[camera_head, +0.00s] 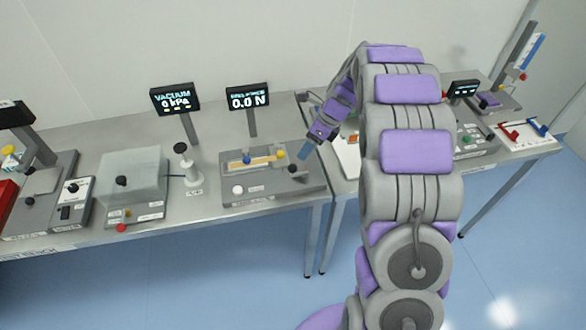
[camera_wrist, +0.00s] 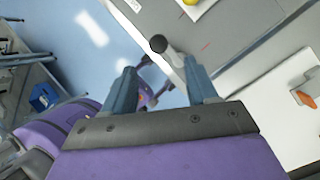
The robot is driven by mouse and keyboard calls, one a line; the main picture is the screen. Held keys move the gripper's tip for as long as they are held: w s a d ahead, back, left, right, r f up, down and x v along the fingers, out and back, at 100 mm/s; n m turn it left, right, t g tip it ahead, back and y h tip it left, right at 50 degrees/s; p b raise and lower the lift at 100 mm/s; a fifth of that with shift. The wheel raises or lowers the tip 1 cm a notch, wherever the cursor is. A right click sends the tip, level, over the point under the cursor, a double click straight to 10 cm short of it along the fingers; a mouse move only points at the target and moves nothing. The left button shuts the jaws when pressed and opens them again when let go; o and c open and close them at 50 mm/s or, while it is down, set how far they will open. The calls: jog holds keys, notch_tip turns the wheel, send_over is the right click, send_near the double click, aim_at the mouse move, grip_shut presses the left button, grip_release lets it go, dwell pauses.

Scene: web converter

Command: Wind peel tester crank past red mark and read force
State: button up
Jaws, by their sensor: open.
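The peel tester (camera_head: 230,197) is a grey plate on the bench, with a yellow strip, a blue knob and a yellow knob on it. Its display (camera_head: 248,97) reads 0.0 N. The black crank knob (camera_head: 294,169) is at the tester's right end. My gripper (camera_head: 305,152) is just above and right of that knob. In the wrist view my gripper (camera_wrist: 159,68) is open and empty. The black knob (camera_wrist: 158,44) lies just beyond the gap between the fingertips, with no visible contact. A thin red mark (camera_wrist: 206,46) shows on the grey plate beside the knob.
A vacuum display (camera_head: 175,99) reading 0 kPa and a clear-covered box (camera_head: 134,178) stand left of the tester. A small black-topped post (camera_head: 188,168) is between them. A second bench with other devices is at right, partly behind my arm. Blue floor (camera_head: 230,270) lies in front.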

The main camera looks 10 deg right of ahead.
aim_at(295, 165)
jog(key=b+x, duration=0.1)
jog(key=x, duration=0.9)
jog(key=shift+a+f+b, duration=0.2)
jog(key=shift+f+b, duration=0.1)
jog(key=c, duration=1)
jog(key=shift+r, duration=0.1)
jog(key=shift+c, duration=0.2)
